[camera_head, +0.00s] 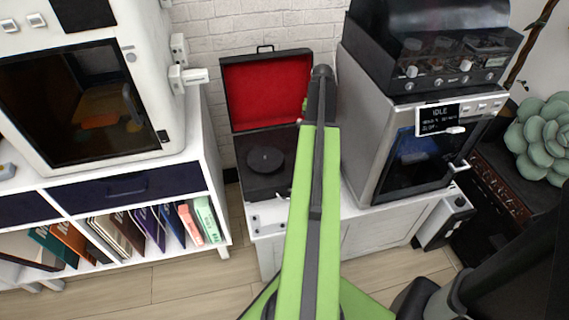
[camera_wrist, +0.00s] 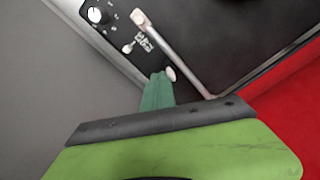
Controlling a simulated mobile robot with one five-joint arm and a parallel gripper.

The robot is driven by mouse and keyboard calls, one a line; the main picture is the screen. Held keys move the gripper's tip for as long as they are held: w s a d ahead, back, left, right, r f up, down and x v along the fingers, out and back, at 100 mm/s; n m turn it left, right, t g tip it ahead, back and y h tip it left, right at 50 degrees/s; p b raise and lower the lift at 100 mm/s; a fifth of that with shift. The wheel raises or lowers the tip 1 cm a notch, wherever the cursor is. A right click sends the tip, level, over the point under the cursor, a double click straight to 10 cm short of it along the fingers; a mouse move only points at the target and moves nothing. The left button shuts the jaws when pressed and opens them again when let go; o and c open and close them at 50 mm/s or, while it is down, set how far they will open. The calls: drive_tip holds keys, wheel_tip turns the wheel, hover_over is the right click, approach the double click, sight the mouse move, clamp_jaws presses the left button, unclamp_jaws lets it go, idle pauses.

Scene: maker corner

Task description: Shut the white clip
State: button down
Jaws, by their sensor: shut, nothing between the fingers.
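An open record player (camera_head: 268,185) with a red-lined lid (camera_head: 265,90) stands on a low white cabinet. In the wrist view its black deck (camera_wrist: 225,35) carries a pale tonearm (camera_wrist: 178,55) running diagonally. A small white rounded piece (camera_wrist: 170,74), possibly the white clip, lies right at my fingertips; whether it is open or shut I cannot tell. My gripper (camera_wrist: 157,82) is shut and empty, its green fingers beside this piece. Touching or just apart is unclear. In the head view my arm hides most of the gripper and the deck's right part.
A grey machine (camera_head: 385,130) with a small display stands close on the right. A white cabinet-like machine (camera_head: 150,40) sits on a bookshelf (camera_head: 215,165) at the left. The raised red lid (camera_wrist: 290,95) is close at the right in the wrist view. Floor (camera_head: 190,285) shows in front.

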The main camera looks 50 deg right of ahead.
drive_tip(key=shift+w+a+f, duration=0.1)
drive_tip(key=shift+w+a, duration=0.4)
drive_tip(key=shift+a, duration=0.4)
drive_tip(key=shift+w+a+f, duration=0.1)
drive_tip(key=shift+w+a, duration=0.4)
drive_tip(key=shift+a, duration=0.35)
drive_tip(key=shift+r, duration=0.1)
drive_tip(key=shift+w+d+r+p, duration=0.2)
drive_tip(key=shift+r+p, duration=0.4)
drive_tip(key=shift+p, duration=0.25)
wheel_tip(320, 180, up, 2)
drive_tip(key=shift+r+p, duration=0.1)
drive_tip(key=shift+p, duration=0.85)
drive_tip(key=shift+s+r+p, duration=0.1)
drive_tip(key=shift+r+p, duration=0.2)
drive_tip(key=shift+d+r+p, duration=0.15)
drive_tip(key=shift+r+p, duration=1.35)
drive_tip(key=shift+r, duration=0.05)
